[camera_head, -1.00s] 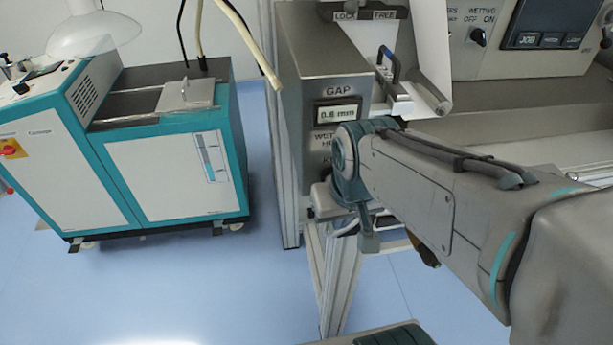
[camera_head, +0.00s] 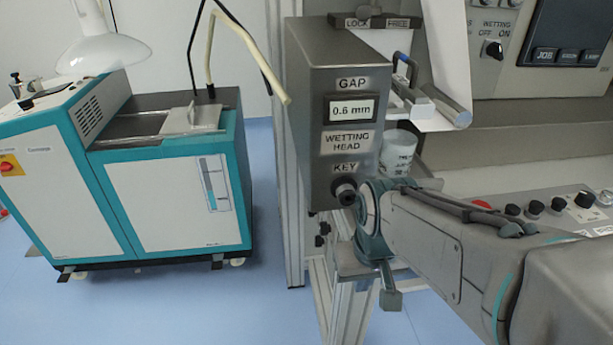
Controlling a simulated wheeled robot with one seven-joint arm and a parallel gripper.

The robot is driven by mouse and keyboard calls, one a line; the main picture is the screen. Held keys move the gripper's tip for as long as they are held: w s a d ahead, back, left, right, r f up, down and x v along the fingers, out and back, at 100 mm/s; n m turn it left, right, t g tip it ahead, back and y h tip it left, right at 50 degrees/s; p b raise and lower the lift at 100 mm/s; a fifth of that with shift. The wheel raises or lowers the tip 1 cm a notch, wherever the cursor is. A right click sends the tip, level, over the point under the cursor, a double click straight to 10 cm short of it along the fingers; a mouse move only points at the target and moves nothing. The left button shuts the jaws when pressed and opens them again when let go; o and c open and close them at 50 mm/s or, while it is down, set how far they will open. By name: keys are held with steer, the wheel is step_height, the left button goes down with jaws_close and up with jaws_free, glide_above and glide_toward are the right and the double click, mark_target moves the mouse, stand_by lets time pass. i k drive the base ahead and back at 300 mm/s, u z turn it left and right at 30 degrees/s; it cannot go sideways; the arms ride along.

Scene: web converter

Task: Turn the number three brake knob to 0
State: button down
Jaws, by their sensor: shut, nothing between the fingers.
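Several dark round knobs stand in a row on a pale control panel at the right, behind my arm. One larger black knob (camera_head: 585,199) is at the row's right end. Their labels are too small to read, so I cannot tell which is the number three brake knob or where it points. My gripper (camera_head: 390,296) hangs at the end of my arm, pointing down, its fingers together and empty. It is left of the knob row and below the grey box, apart from the knobs. My arm covers part of the panel.
The grey box (camera_head: 345,75) with a 0.6 mm display and a key knob (camera_head: 345,190) stands just behind my wrist. A white cup (camera_head: 397,151) is beside it. A wetting switch (camera_head: 493,49) is at upper right. A teal and white cabinet (camera_head: 165,195) stands left; blue floor lies between.

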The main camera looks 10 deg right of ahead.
mark_target(324, 227)
steer(key=u, duration=0.05)
steer(key=k, duration=0.5)
steer(key=z, duration=2.05)
steer(key=k, duration=0.95)
steer(key=u, duration=1.5)
steer(key=i, duration=0.5)
